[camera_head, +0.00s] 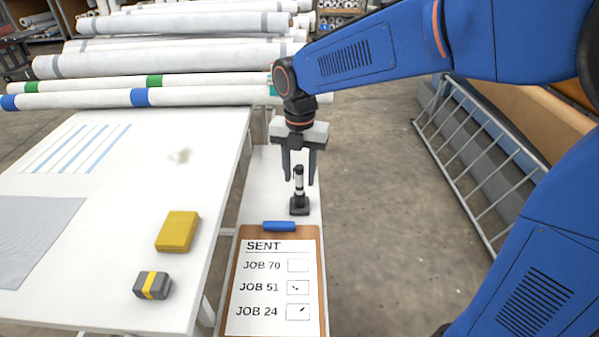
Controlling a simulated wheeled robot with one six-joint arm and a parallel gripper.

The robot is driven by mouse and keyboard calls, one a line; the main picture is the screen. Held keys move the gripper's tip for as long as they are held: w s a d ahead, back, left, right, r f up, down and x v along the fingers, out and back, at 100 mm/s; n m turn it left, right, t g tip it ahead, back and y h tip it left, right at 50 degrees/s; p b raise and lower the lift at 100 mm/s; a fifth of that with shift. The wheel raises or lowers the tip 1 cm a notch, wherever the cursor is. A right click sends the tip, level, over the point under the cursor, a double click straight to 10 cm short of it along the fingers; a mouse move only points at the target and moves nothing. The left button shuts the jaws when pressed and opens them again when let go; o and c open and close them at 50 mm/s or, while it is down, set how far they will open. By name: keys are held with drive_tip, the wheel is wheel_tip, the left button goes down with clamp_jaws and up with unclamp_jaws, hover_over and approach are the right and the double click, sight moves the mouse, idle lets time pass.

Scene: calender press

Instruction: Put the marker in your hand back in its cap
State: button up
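The marker (299,184), dark with a white band, stands upright in a small black holder (299,206) on the narrow white table. Its lower end is at the holder; the cap itself is too small to make out apart from it. My gripper (299,182) points down over the marker, one finger on each side. The fingers are apart, with a gap showing between each finger and the marker, so it looks open and not holding it.
A clipboard (310,290) with a blue clip (279,226) lies in front of the holder. A yellow block (177,231) and a grey-yellow block (152,285) lie on the larger white table (100,290). White rolls (170,55) lie behind; a metal rack (480,165) stands right.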

wheel_tip(320, 180, up, 17)
drive_tip(key=s+d+f+m+t, duration=0.1)
drive_tip(key=s+d+f+m, duration=0.1)
drive_tip(key=s+d+m, duration=0.4)
drive_tip(key=s+d+f+m+t, duration=0.1)
drive_tip(key=s+d+f+m, duration=0.1)
drive_tip(key=d+m, duration=0.75)
drive_tip(key=s+d+f+m+t, duration=0.2)
drive_tip(key=s+d+f+m, duration=0.9)
drive_tip(key=m, duration=0.6)
drive_tip(key=shift+s+d+t, duration=0.25)
drive_tip(key=shift+s+t, duration=0.15)
drive_tip(key=shift+s, duration=0.45)
drive_tip(key=shift+r, duration=0.1)
